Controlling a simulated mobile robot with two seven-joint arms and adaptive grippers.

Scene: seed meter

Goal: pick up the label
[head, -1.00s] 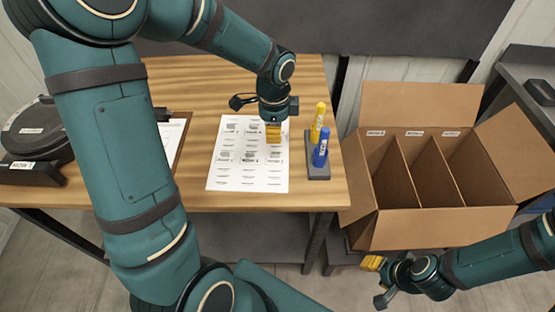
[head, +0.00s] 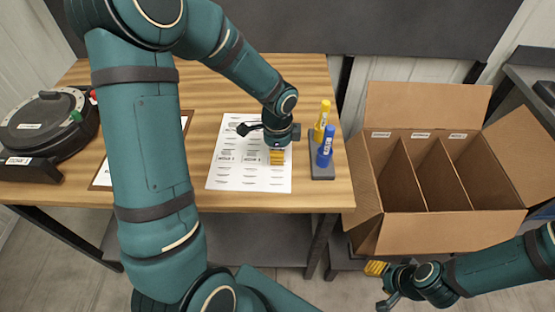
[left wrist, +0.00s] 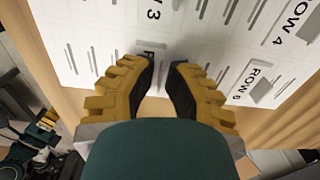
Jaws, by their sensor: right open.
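The white label sheet (head: 235,172) lies flat on the wooden table, with rows of printed labels. My left gripper (head: 277,158) is over the sheet's right part, pointing down. In the left wrist view my left gripper (left wrist: 164,68) has its two yellow-and-black fingers apart, with a narrow gap over the sheet. A label partly shows between the fingertips, its print mostly hidden. Labels reading ROW 3 (left wrist: 153,10) and ROW 4 (left wrist: 300,30) show beyond the fingers. I cannot tell whether the fingertips touch the sheet. My right gripper (head: 376,268) is open and empty, below the carton.
A grey holder (head: 321,171) with a yellow and a blue marker (head: 325,147) stands right of the sheet. An open cardboard carton (head: 452,232) with three compartments is at the right. A round black device (head: 40,125) and a clipboard (head: 102,178) are at the left.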

